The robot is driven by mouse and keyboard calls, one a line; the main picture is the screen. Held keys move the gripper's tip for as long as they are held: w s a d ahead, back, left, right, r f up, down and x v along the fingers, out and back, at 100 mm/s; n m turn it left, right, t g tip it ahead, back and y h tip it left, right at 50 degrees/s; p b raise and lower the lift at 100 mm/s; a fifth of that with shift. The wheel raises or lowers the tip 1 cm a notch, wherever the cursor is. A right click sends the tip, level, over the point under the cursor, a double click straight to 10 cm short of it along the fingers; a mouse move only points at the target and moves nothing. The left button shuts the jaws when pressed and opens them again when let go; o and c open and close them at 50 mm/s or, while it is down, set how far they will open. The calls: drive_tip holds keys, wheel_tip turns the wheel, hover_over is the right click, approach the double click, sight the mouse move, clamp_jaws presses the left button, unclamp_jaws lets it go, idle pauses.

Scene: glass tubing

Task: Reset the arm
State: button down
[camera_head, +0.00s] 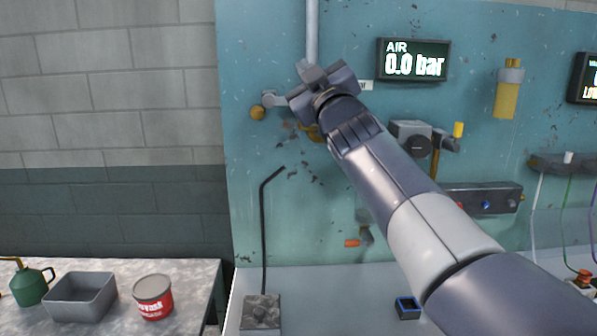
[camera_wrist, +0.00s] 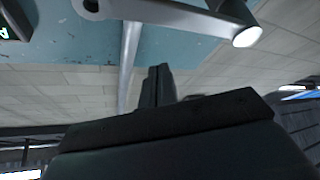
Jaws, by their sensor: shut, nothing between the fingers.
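My arm reaches up from the lower right in the head view. My gripper (camera_head: 322,84) is at its end, raised in front of the blue panel (camera_head: 300,225), by the lower part of a vertical grey pipe (camera_head: 312,30). In the wrist view my gripper (camera_wrist: 159,70) has its two fingers together with nothing between them. The pipe (camera_wrist: 129,55) shows behind the fingers there. I cannot tell how far the fingers are from the pipe. My arm hides part of the panel.
A display (camera_head: 413,60) reading AIR 0.0 bar is right of my gripper. A yellow-knobbed fitting (camera_head: 270,100) is close on its left. A bent black rod (camera_head: 264,225) rises from a grey block (camera_head: 261,312). A red can (camera_head: 153,298) and grey bin (camera_head: 80,297) stand on the left table.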

drive_tip(key=shift+a+r+n+y+p, duration=0.25)
drive_tip(key=shift+r+n+y+p, duration=0.15)
drive_tip(key=shift+n+p, duration=0.3)
drive_tip(key=shift+f, duration=0.1)
